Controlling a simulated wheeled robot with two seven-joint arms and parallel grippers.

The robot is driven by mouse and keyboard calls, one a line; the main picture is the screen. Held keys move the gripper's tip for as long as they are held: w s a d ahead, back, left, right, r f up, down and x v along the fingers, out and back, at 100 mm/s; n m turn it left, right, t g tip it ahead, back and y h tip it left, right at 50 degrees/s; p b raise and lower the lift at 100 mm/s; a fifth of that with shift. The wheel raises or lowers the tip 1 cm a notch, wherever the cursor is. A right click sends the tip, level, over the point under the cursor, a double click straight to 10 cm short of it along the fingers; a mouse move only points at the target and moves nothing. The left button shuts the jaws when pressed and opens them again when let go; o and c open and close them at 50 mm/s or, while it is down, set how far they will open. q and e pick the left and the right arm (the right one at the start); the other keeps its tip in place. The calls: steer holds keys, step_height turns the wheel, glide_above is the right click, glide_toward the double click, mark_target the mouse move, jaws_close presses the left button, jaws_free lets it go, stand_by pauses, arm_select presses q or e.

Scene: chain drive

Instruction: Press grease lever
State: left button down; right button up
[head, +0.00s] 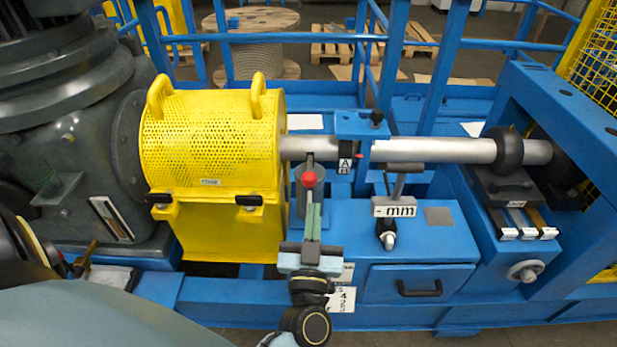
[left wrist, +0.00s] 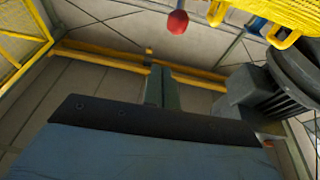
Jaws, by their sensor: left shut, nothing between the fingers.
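The grease lever's red ball knob (head: 308,180) shows in front of a grey cylinder (head: 299,205), just right of the yellow guard. The same red knob (left wrist: 177,21) shows at the top of the left wrist view. My left gripper (head: 313,208) is shut and empty, its greenish fingers together and pointing toward the knob. The fingers (left wrist: 162,80) also show in the left wrist view, with a gap in the picture between tips and knob. In the head view the tips lie just below the knob; contact cannot be told. My right gripper is not in view.
A yellow perforated guard (head: 215,140) stands left of the lever. A metal shaft (head: 440,150) runs to the right. A blue cabinet with a drawer (head: 420,283) and a small T-handle (head: 405,168) stand right of my gripper. Blue rails (head: 300,38) cross behind.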

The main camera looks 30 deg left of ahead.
arm_select(q)
steer(key=shift+s+a+r+n+y, duration=0.2)
steer(key=shift+a+r+n+y, duration=0.15)
steer(key=shift+r, duration=0.15)
steer(key=shift+s+a+r+n+y, duration=0.15)
steer(key=shift+a+r+n+y, duration=0.15)
steer(key=shift+r, duration=0.2)
steer(key=shift+w, duration=0.1)
step_height(320, 180, up, 3)
glide_above(309, 179)
steer(key=f, duration=0.1)
steer(key=s+f, duration=0.1)
steer(key=shift+d+f, duration=0.2)
steer(key=shift+f, duration=0.2)
steer(key=shift+f+b, duration=0.3)
steer(key=shift+f, duration=0.2)
steer(key=shift+d, duration=0.1)
